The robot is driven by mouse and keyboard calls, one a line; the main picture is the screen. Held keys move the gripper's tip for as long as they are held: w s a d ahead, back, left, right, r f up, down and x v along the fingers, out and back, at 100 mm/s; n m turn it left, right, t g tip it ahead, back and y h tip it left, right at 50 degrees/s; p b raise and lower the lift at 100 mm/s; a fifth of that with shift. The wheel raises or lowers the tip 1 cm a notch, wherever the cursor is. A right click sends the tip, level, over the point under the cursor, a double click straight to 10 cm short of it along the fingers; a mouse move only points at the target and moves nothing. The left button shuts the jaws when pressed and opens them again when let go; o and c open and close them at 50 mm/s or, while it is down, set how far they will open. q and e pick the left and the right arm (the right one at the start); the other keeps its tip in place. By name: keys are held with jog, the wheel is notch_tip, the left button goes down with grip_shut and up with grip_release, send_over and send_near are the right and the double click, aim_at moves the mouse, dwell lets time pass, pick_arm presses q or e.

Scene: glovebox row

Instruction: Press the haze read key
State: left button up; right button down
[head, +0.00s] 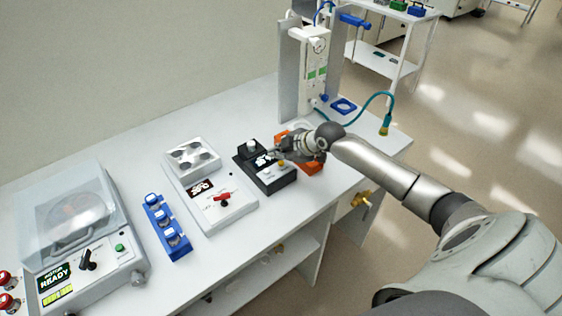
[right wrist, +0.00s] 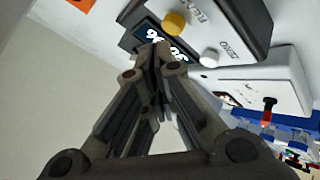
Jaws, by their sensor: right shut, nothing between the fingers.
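The haze meter is a dark box (head: 278,186) with a lit display, on the bench in the middle of the head view. In the right wrist view the closed fingertips (right wrist: 152,50) overlap the display, left of and below the yellow key. Contact cannot be told. My left gripper is not in view.
An orange item (head: 312,168) sits right of the meter, partly behind my gripper. A white instrument with a red lever (head: 222,197) stands to its left, then a blue rack (head: 166,232) and a lidded machine (head: 80,220). A column apparatus (head: 315,70) stands behind.

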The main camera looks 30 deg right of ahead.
notch_tip(320, 180, up, 5)
jog(key=p, duration=0.4)
dwell(0.3)
dwell(0.4)
